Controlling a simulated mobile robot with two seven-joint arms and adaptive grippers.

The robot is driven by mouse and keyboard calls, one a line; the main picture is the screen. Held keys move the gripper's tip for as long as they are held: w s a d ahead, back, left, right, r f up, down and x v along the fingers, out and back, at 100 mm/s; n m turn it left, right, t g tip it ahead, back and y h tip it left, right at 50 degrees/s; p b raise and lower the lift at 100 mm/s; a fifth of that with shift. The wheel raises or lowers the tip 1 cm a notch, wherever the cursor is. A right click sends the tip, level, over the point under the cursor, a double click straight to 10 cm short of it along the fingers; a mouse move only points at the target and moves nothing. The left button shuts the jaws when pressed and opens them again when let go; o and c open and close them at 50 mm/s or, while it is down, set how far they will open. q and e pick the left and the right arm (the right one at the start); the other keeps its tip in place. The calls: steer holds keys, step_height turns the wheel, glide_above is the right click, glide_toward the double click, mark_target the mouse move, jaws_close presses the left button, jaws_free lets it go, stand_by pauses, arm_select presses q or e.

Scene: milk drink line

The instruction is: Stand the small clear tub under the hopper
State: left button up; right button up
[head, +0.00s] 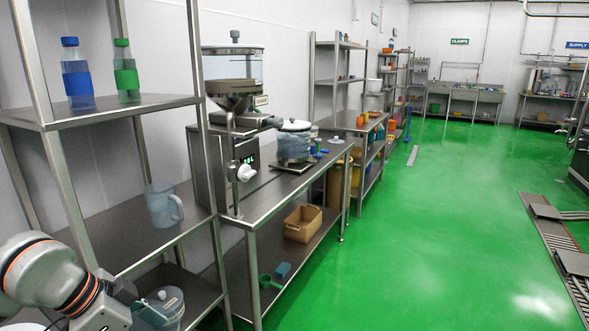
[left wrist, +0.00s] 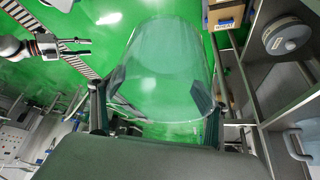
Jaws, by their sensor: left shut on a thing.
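The small clear tub (left wrist: 165,70) fills the middle of the left wrist view; it is see-through and empty-looking. My left gripper (left wrist: 155,113) is shut on it, with one finger on each side near its rim. The hopper (head: 233,97), a clear drum over a metal cone, stands above the grey filling machine on the steel bench. My right gripper (left wrist: 78,47) shows small at the upper left of the wrist view, fingers apart and empty.
A steel rack (head: 128,106) with bottles and a clear jug (head: 164,207) stands left of the bench. A lidded tub (head: 163,307) is low on it. Another lidded tub (head: 295,148) stands on the bench, right of the machine. The green floor is open to the right.

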arm_select(q)
steer(key=shift+a, duration=0.1)
arm_select(e)
steer(key=shift+w+r, duration=0.1)
steer(key=shift+r, duration=0.05)
arm_select(q)
step_height(320, 180, up, 2)
steer(key=shift+a+r+p, duration=0.1)
steer(key=shift+p, duration=0.6)
arm_select(e)
steer(key=shift+w+a+r, duration=0.1)
steer(key=shift+r, duration=0.65)
steer(key=shift+s+f, duration=0.3)
steer(key=shift+f, duration=0.2)
steer(key=shift+c, duration=0.5)
steer(key=shift+f, duration=0.1)
steer(key=shift+c, duration=1.3)
steer(key=shift+s+a, duration=0.1)
